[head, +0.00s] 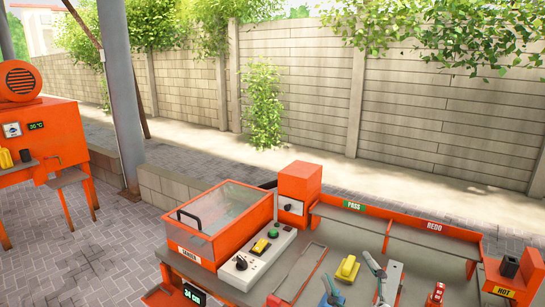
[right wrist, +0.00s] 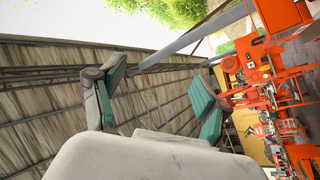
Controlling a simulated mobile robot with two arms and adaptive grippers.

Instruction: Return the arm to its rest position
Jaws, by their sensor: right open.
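My right gripper (head: 377,254) shows grey over the front right part of the orange workbench in the head view. It also shows in the right wrist view (right wrist: 164,88), with its two green-padded fingers spread wide and nothing between them. My right arm below it is mostly out of the picture. My left gripper is not in view.
The workbench has a clear-lidded box (head: 225,208), a control panel (head: 258,250), a yellow piece (head: 347,269), a blue piece (head: 331,292), a red piece (head: 436,293), and PASS (head: 354,206) and REDO (head: 434,226) bays. An orange machine (head: 45,130) stands left.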

